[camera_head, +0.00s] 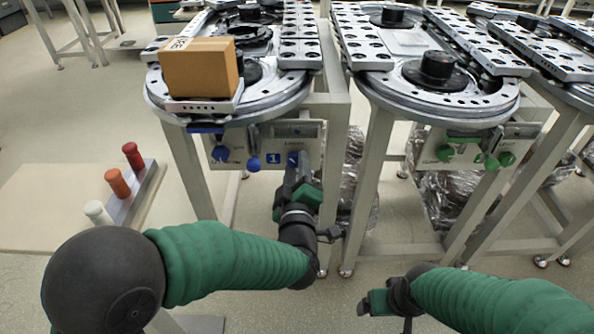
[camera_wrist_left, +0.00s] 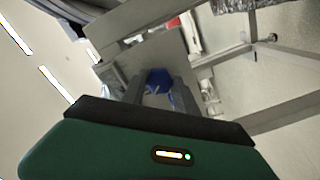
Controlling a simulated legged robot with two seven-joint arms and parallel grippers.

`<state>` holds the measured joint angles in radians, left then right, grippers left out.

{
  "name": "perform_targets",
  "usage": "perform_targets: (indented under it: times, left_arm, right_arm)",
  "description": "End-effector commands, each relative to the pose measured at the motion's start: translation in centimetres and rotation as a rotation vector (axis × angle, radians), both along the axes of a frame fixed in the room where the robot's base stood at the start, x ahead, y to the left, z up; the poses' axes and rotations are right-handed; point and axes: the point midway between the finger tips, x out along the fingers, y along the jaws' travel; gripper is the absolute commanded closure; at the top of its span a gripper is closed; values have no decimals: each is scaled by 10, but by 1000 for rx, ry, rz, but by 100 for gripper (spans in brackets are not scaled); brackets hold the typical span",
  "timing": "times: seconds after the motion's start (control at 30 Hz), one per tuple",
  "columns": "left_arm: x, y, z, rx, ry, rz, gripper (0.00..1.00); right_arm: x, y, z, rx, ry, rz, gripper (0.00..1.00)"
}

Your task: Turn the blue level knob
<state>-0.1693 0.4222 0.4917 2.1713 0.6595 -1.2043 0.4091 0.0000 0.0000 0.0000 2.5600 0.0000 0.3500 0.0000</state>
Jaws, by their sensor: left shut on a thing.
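The panel (camera_head: 311,131) under the left ring track carries several blue controls. A blue knob (camera_head: 292,158) at its right side is partly hidden behind my left gripper (camera_head: 294,170). In the left wrist view the blue knob (camera_wrist_left: 158,77) sits between the two grey fingers of my left gripper (camera_wrist_left: 161,92), which is shut on it. A second blue knob (camera_head: 254,163) and another blue control (camera_head: 220,153) are farther left on the panel. My right gripper (camera_head: 374,302) is low in front of the track legs, away from the panels; its finger opening is unclear.
A cardboard box (camera_head: 199,68) rests on the left track above the panel. A second track to the right has a panel with green knobs (camera_head: 491,161). Red, orange and white pegs (camera_head: 119,183) stand on a board at left. White frame legs stand near both arms.

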Motion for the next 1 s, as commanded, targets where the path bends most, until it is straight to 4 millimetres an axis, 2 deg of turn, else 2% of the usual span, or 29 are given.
perform_targets:
  times: [0.43,1.0]
  left_arm:
    - [0,1,-3,-286,5,4,100]
    - [0,2,-4,-352,10,6,100]
  right_arm:
    - [0,0,-16,0,0,0,13]
    - [0,0,-18,0,0,0,13]
